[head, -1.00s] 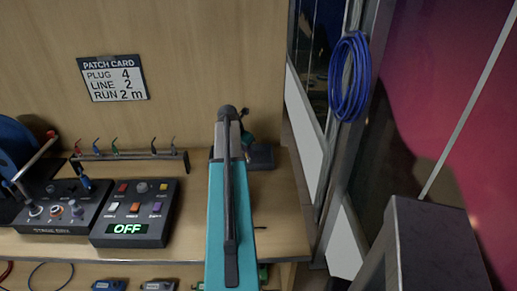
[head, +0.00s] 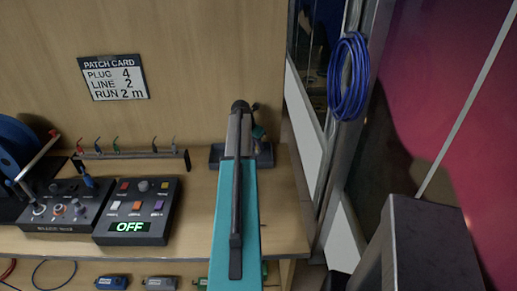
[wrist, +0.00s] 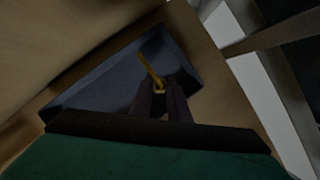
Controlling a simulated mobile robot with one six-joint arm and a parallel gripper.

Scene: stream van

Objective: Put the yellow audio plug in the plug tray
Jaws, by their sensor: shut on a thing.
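The yellow audio plug (wrist: 151,68) is thin and long, and shows in the wrist view between my fingertips. My gripper (wrist: 161,92) is shut on it, over the plug tray. The plug tray (wrist: 88,98) is a dark, shallow rectangular tray below the plug. In the head view the plug tray (head: 216,155) stands at the back right of the bench, its middle hidden behind my teal arm. My gripper shows there only in part, and the plug cannot be made out. Whether the plug touches the tray floor is unclear.
A rack (head: 130,154) with several coloured plugs stands at the back left. A button box (head: 137,212) reading OFF and a stage box (head: 62,206) sit in front of it. A blue cable coil (head: 349,77) hangs right of the bench. Some bench top is clear around the tray.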

